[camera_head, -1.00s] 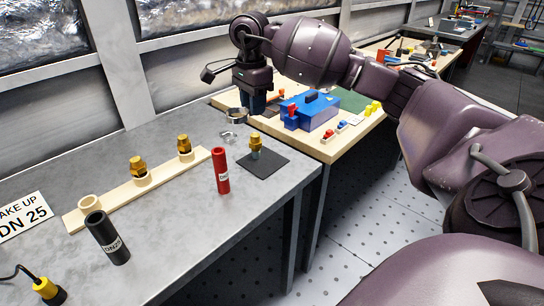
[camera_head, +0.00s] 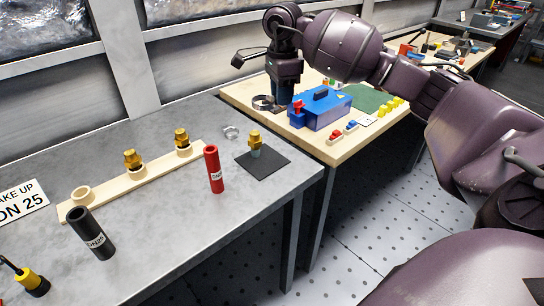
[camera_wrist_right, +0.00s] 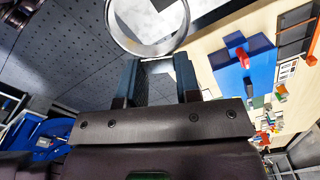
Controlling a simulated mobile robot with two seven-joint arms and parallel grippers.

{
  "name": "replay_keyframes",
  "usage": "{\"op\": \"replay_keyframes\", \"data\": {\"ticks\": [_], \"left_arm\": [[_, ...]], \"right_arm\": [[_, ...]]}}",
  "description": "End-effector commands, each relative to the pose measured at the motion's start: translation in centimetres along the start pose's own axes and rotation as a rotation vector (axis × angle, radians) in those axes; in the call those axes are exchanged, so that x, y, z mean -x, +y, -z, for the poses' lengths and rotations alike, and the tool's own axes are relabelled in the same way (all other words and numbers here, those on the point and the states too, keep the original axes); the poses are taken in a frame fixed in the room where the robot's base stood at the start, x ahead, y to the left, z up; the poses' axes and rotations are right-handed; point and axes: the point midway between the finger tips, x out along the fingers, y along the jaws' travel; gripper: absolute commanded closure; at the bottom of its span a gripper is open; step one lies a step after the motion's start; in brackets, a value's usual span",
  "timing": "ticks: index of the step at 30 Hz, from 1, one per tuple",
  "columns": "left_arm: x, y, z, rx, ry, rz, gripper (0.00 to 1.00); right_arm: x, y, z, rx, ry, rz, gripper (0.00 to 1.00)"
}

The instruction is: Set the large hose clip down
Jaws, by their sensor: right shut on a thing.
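The large hose clip, a metal ring (camera_head: 263,103), shows at the fingertips of my right gripper (camera_head: 284,97) in the head view. In the right wrist view the clip (camera_wrist_right: 112,28) is a wide band at the top, just beyond the fingers of my right gripper (camera_wrist_right: 158,68). The right gripper is shut on the clip, over the left part of the wooden bench top (camera_head: 342,151). I cannot tell whether the clip touches the bench. A smaller metal clip (camera_head: 231,132) lies on the grey table. My left gripper is not in view.
A blue box (camera_head: 322,112) stands right of the gripper, close by. Red and blue small parts (camera_head: 343,133) lie before it. On the grey table (camera_head: 180,235) are a red tube (camera_head: 213,170), a black tube (camera_head: 92,235), a rack with brass fittings (camera_head: 105,190) and a dark mat (camera_head: 270,168).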

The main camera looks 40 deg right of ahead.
Motion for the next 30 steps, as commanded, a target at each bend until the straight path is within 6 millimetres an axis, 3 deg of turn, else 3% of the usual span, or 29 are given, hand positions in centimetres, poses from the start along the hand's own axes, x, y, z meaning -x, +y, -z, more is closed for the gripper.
{"op": "replay_keyframes", "data": {"ticks": [6,18,30], "left_arm": [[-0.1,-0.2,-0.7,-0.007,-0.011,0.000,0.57],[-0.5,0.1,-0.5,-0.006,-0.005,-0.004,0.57],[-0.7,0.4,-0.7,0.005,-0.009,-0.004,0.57]], "right_arm": [[-5.0,0.1,-0.1,0.002,0.000,-0.007,0.92],[-13.1,0.1,0.0,0.000,0.000,-0.006,0.92],[-16.1,0.1,0.0,0.002,0.000,-0.004,0.92]]}}
